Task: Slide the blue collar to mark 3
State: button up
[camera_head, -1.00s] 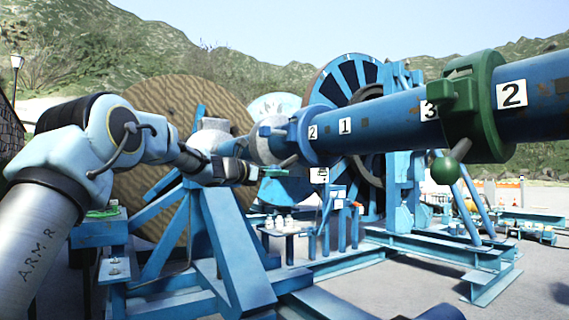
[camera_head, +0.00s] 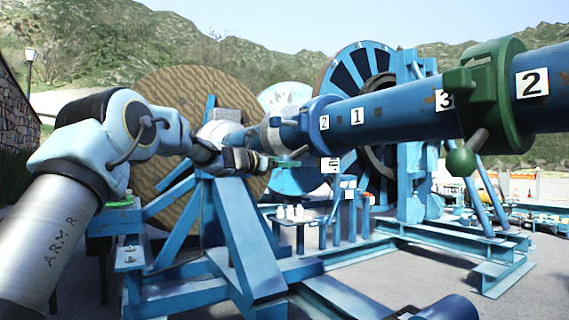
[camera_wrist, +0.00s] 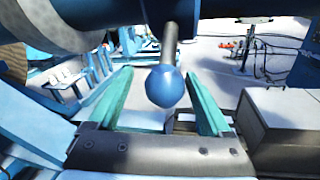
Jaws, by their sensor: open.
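The blue collar (camera_head: 322,121) sits around the blue shaft (camera_head: 400,113), left of the plate marked 1 (camera_head: 357,115); a plate marked 2 (camera_head: 324,122) shows at it. The plate marked 3 (camera_head: 444,98) is farther right, partly covered by the green collar (camera_head: 500,95). In the wrist view, a grey rod ends in a blue ball knob (camera_wrist: 166,87). My gripper (camera_head: 288,162) is just below and left of the blue collar. Its green fingers (camera_wrist: 160,96) are open, one on each side of the knob in the picture. No contact shows.
The green collar's lever carries a green ball (camera_head: 461,161) that hangs below the shaft. A large wooden reel (camera_head: 160,110) and blue stand frames (camera_head: 235,235) are behind and below my arm. A small table with white items (camera_head: 292,213) stands under the shaft.

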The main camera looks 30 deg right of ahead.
jog(key=s+a+b, duration=0.1)
jog(key=a+b, duration=0.3)
jog(key=a, duration=0.6)
jog(key=shift+s+a+b, duration=0.25)
jog(key=shift+a+b, duration=0.1)
jog(key=shift+b, duration=0.05)
jog(key=s+a+f+m+y, duration=0.2)
jog(key=a+f+m+y, duration=0.25)
jog(key=a+f, duration=0.75)
jog(key=s+a+f+m+y, duration=0.25)
jog(key=a+f+y, duration=0.5)
jog(key=f, duration=0.65)
jog(key=s+a+f+m+y, duration=0.2)
jog(key=s+a+f+m, duration=0.2)
jog(key=a, duration=0.5)
jog(key=s+a+f+m+y, duration=0.1)
jog(key=s+a+f+m, duration=0.2)
jog(key=s+a+f, duration=0.3)
jog(key=s+a+f+m+g+y, duration=0.1)
jog(key=s+a+f+m, duration=0.3)
jog(key=a, duration=0.9)
jog(key=shift+s+f+m+y, duration=0.35)
jog(key=shift+s+y, duration=0.45)
jog(key=shift+s, duration=0.35)
